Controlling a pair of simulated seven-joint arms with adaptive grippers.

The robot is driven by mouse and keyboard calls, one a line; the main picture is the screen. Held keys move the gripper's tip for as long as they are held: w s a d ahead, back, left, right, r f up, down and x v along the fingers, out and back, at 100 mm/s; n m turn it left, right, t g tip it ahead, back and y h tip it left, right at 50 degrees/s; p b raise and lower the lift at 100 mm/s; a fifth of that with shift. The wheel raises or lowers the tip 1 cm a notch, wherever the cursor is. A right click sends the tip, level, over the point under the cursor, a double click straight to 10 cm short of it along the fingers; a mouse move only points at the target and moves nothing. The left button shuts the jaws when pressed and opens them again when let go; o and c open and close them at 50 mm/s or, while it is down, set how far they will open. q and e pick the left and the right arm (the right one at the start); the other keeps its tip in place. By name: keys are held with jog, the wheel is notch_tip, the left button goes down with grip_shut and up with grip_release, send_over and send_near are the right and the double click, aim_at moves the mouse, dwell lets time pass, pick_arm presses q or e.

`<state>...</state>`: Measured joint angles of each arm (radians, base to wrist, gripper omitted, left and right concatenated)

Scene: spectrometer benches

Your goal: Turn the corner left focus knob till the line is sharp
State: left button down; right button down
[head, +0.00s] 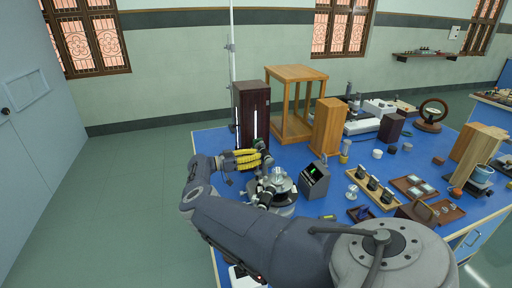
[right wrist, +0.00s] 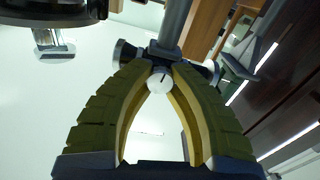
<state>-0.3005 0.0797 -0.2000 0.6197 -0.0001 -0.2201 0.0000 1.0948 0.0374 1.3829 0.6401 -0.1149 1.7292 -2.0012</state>
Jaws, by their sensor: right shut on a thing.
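The spectrometer (head: 281,181) stands near the front left corner of the blue table, partly hidden behind my right arm. My right gripper (head: 262,158), with yellow fingers, reaches in at its upper left side. In the right wrist view the two fingertips close on a small round white knob (right wrist: 160,80) with a dark mark on its face. The knob sits below a grey tube (right wrist: 174,28); other dark knobs show to either side. A small dark box with a green display (head: 314,179) stands right of the spectrometer. My left gripper is not in view.
A dark wooden lamp box (head: 249,108) with bright slits stands just behind the gripper. A wooden frame (head: 296,82) and a wooden block (head: 327,126) stand behind to the right. A tray of dark pieces (head: 372,190) lies right of the display box. Open floor is on the left.

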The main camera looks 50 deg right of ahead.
jog(key=m, duration=0.6)
jog(key=shift+r, duration=0.2)
jog(key=m, duration=0.5)
jog(key=shift+s, duration=0.1)
jog(key=shift+m, duration=0.3)
jog(key=c, duration=1.1)
grip_release()
jog(key=shift+f, duration=0.1)
jog(key=v, duration=0.7)
jog(key=shift+a, duration=0.3)
